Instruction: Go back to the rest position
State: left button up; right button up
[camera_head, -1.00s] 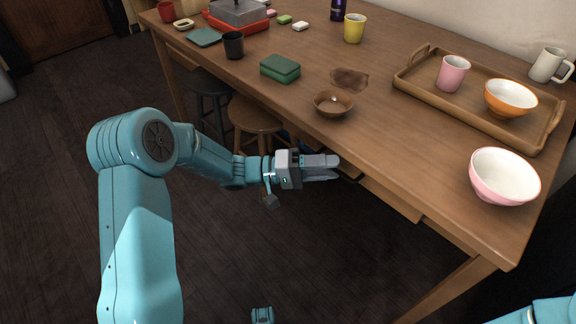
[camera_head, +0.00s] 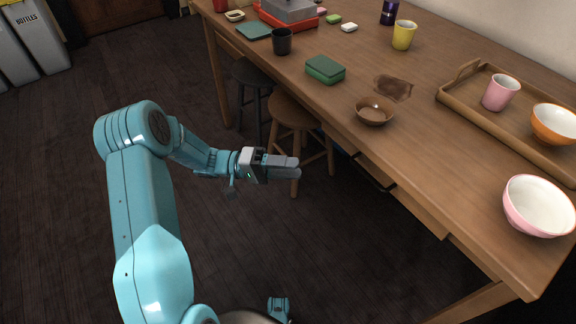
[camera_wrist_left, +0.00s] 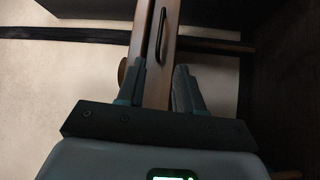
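My left gripper (camera_head: 296,168) is held in the air in front of the wooden table's (camera_head: 440,150) long near side, apart from it. The left arm comes in from the left, bent at the elbow. In the left wrist view the two fingers of this gripper (camera_wrist_left: 162,85) stand apart with nothing between them; the table's edge and a dark drawer handle show beyond.
On the table are a brown bowl (camera_head: 373,111), a green box (camera_head: 325,69), a black cup (camera_head: 282,41), a pink-white bowl (camera_head: 538,205) and a wooden tray (camera_head: 462,101). A stool (camera_head: 291,108) stands under it. Grey bins (camera_head: 38,35) are at far left.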

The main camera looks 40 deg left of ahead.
dwell(0.4)
pick_arm(q)
jog(key=s+d+f+g+y, duration=0.3)
jog(key=s+d+f+y, duration=0.25)
jog(key=f, duration=0.35)
jog(key=s+d+f+m+g+y, duration=0.1)
jog(key=s+d+f+g+y, duration=0.1)
jog(key=s+d+f+y, duration=0.45)
jog(key=s+d+f+g+y, duration=0.25)
jog(key=s+d+f, duration=0.2)
jog(key=f, duration=0.55)
notch_tip(320, 180, up, 28)
jog(key=p, duration=2.8)
jog(key=shift+s+h, duration=0.2)
jog(key=shift+h, duration=0.15)
jog(key=shift+d+f, duration=0.1)
jog(key=shift+f, duration=0.1)
